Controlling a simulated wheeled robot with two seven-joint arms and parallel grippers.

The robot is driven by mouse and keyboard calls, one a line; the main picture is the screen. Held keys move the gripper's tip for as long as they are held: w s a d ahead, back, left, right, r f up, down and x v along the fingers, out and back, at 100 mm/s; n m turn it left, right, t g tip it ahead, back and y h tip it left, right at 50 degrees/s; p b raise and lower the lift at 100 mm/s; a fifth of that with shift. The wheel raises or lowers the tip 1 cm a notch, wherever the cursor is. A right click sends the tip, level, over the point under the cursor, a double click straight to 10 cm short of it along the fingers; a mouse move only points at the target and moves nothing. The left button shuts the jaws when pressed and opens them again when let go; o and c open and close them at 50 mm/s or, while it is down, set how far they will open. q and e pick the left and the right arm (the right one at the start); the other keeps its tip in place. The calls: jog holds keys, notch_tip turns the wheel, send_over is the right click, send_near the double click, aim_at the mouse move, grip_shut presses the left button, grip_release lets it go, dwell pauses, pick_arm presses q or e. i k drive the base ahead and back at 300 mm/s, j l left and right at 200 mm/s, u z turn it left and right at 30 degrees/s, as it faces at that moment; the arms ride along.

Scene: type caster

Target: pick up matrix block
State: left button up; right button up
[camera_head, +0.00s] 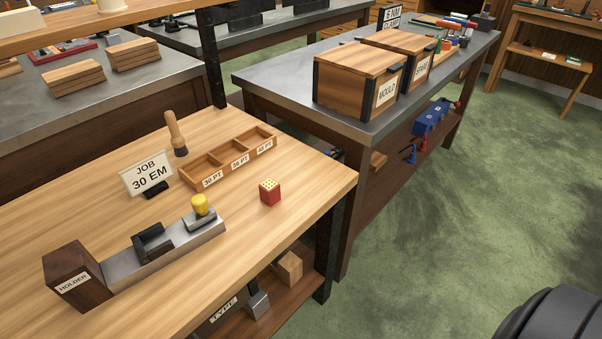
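A small red block with a pale yellow, dotted top (269,192), which looks like the matrix block, sits upright on the wooden bench top (290,232). It stands alone near the bench's right part, to the right of the metal holder and in front of the divided tray. Nothing touches it. Neither of my grippers shows in the head view.
A grey-topped table (290,96) with wooden boxes stands behind. Green floor lies open at right.

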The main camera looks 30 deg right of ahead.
aim_at(270, 189)
jog(key=z, duration=0.8)
jog(key=l+u, duration=0.5)
jog(key=k+l, duration=0.05)
